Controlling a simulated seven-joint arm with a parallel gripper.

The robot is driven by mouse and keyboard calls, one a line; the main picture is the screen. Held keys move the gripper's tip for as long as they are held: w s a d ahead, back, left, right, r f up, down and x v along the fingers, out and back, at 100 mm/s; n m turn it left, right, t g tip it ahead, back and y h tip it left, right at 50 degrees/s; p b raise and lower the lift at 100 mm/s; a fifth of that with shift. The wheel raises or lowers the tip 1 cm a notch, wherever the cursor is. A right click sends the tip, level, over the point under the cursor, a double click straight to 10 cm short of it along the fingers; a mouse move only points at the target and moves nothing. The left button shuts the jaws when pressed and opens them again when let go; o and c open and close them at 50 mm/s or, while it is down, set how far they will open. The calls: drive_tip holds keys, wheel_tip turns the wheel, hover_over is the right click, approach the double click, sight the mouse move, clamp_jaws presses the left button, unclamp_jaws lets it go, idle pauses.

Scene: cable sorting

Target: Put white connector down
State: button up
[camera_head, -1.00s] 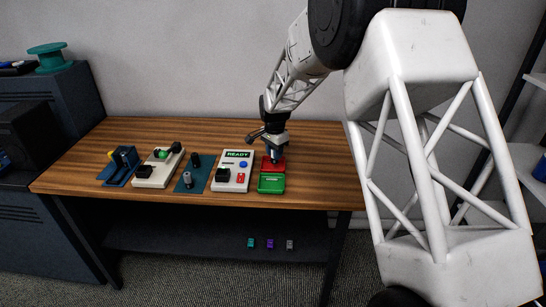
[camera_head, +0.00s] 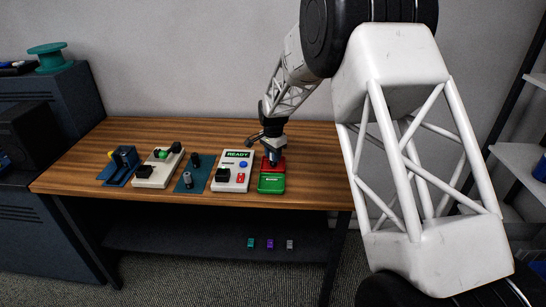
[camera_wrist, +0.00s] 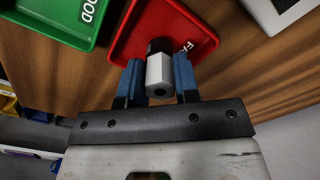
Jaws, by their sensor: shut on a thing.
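The white connector (camera_wrist: 158,72), with a dark far end, sits between the two blue fingers of my gripper (camera_wrist: 157,80) in the wrist view. My gripper is shut on it, over the near part of the red tray (camera_wrist: 190,53). I cannot tell whether the connector touches the tray floor. In the head view my gripper (camera_head: 273,160) points down at the red tray (camera_head: 281,168), and the connector is too small or hidden to make out there.
A green tray (camera_head: 271,184) marked GOOD in the wrist view lies beside the red one. Left of them are a white tester (camera_head: 233,172) showing READY, a teal mat (camera_head: 190,182), a beige fixture (camera_head: 158,170) and a blue fixture (camera_head: 120,172). Bare wood (camera_head: 318,170) lies right.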

drive_tip(key=shift+f, duration=0.4)
drive_tip(key=shift+f, duration=0.1)
drive_tip(key=o, duration=1)
wheel_tip(320, 180, up, 12)
drive_tip(key=shift+r, duration=0.1)
idle(0.8)
